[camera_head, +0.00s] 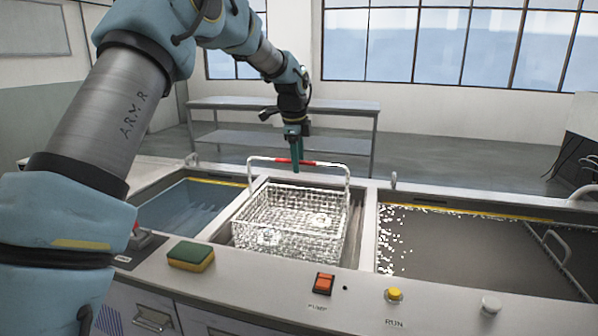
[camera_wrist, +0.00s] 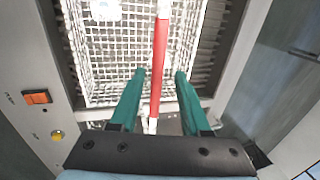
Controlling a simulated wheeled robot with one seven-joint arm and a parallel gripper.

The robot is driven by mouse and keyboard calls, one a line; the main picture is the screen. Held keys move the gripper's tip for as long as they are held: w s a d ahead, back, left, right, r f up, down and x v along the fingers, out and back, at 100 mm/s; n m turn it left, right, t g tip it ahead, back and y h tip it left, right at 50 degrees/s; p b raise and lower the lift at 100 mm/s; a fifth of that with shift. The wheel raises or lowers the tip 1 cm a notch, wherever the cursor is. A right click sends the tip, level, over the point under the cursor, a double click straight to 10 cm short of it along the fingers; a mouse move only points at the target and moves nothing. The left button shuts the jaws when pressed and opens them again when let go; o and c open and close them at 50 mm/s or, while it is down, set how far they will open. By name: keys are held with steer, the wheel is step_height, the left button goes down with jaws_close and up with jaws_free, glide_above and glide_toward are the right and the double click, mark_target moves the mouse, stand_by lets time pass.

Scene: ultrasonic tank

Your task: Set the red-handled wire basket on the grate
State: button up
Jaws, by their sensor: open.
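The wire basket (camera_head: 290,220) is white mesh with a tall handle, red at its middle (camera_head: 298,162). It sits upright in the middle bay of the counter, with pale items inside. Slatted metal, seemingly the grate (camera_head: 354,222), shows beside and below it; contact with the slats is hard to judge. My gripper (camera_head: 295,168) points down at the handle. In the wrist view the green fingers of my gripper (camera_wrist: 161,75) are apart, one on each side of the red grip (camera_wrist: 160,55). The basket mesh (camera_wrist: 105,60) lies below them.
A left tank (camera_head: 160,197) holds bluish liquid. A right tank (camera_head: 389,290) has a dark surface with white specks. The front ledge carries a sponge (camera_head: 191,256), an orange pump switch (camera_head: 324,283), a yellow run button (camera_head: 394,295) and a pale knob (camera_head: 491,304).

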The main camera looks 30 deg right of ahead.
steer(key=b+v, duration=0.1)
steer(key=v, duration=0.7)
steer(key=s+a+f+n, duration=0.1)
steer(key=a+f+n, duration=0.25)
steer(key=a, duration=0.45)
steer(key=a+f+n+y, duration=0.1)
steer(key=a+f+n, duration=0.1)
steer(key=a+n, duration=0.45)
steer(key=s+a+f+n, duration=0.1)
steer(key=a+f+n, duration=0.1)
steer(key=a, duration=0.7)
steer(key=s+a+f+n, duration=0.4)
steer(key=s+a+n, duration=0.2)
steer(key=a, duration=0.3)
steer(key=s+a+f+n, duration=0.4)
steer(key=s+a+n, duration=0.3)
steer(key=s+a, duration=0.2)
steer(key=shift+s+a+f+n+g+y, duration=0.3)
steer(key=shift+a+y, duration=0.1)
steer(key=shift+a, duration=0.2)
steer(key=shift+o, duration=0.2)
